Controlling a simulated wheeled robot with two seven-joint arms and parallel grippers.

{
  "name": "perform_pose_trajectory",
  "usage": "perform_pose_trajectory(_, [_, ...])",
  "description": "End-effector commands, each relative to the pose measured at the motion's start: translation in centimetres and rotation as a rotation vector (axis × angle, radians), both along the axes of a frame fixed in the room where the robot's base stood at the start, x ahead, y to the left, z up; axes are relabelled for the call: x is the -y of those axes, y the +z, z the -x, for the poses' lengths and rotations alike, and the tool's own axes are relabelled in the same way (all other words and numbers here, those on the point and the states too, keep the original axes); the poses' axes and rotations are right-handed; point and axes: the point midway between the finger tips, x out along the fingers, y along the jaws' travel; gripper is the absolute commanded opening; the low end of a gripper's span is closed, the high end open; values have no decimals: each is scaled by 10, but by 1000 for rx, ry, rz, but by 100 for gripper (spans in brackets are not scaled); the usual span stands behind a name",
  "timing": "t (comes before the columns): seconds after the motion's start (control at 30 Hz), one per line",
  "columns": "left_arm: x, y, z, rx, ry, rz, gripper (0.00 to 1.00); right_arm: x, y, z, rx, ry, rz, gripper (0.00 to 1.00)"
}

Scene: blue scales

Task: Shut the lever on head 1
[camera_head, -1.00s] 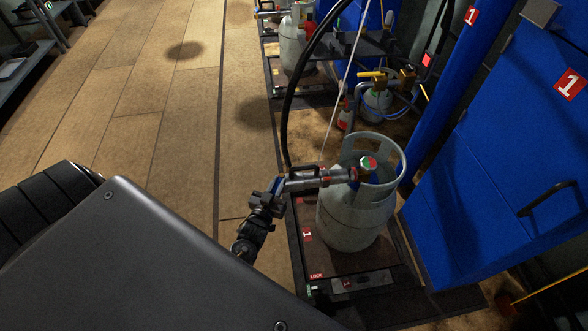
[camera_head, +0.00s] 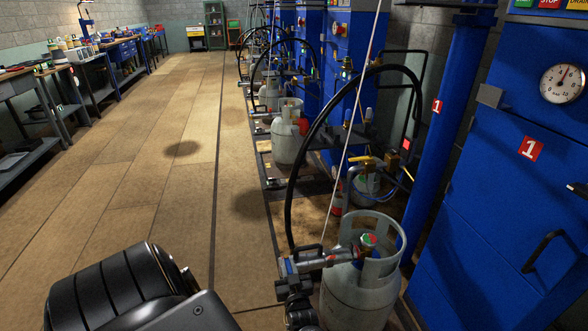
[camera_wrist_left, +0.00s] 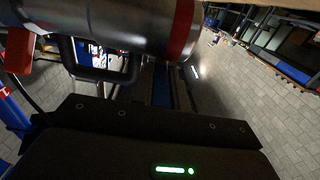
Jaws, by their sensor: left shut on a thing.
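Filling head 1 (camera_head: 325,258) is a grey metal barrel with a dark loop handle, lying level at the valve of a grey gas cylinder (camera_head: 352,300). The valve top is red and green. In the left wrist view the barrel (camera_wrist_left: 130,25) with a red band crosses the top. My left gripper (camera_head: 290,270) is at the barrel's left end, shut on a narrow blue part, apparently the lever (camera_wrist_left: 162,85), which shows between its fingers in the left wrist view. The fingers hide most of the lever, so its exact angle is unclear. My right gripper is not in view.
A black hose (camera_head: 300,150) arches over the head. The blue cabinet (camera_head: 490,200) marked 1 stands close on the right. Other cylinders (camera_head: 287,130) stand farther back. Workbenches (camera_head: 70,85) line the left wall. The floor between is clear.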

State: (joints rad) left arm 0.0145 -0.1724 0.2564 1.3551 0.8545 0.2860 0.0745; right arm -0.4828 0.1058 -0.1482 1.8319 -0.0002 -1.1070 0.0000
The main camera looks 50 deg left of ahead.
Motion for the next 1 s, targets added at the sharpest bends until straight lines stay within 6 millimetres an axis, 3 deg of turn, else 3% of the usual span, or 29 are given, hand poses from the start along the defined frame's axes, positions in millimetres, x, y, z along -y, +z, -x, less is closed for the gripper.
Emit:
perform_pose_trajectory(0.37, [-2, 3, -2, -2, 11, -11, 0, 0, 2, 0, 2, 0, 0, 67])
perform_pose_trajectory(0.4, [-2, 3, -2, -2, 11, -11, 20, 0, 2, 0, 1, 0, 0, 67])
perform_pose_trajectory(0.53, [0, 2, -3, -2, 7, -10, 37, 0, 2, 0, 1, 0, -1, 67])
perform_pose_trajectory(1.0, [5, 0, -6, -2, -7, -2, 38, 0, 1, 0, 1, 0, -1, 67])
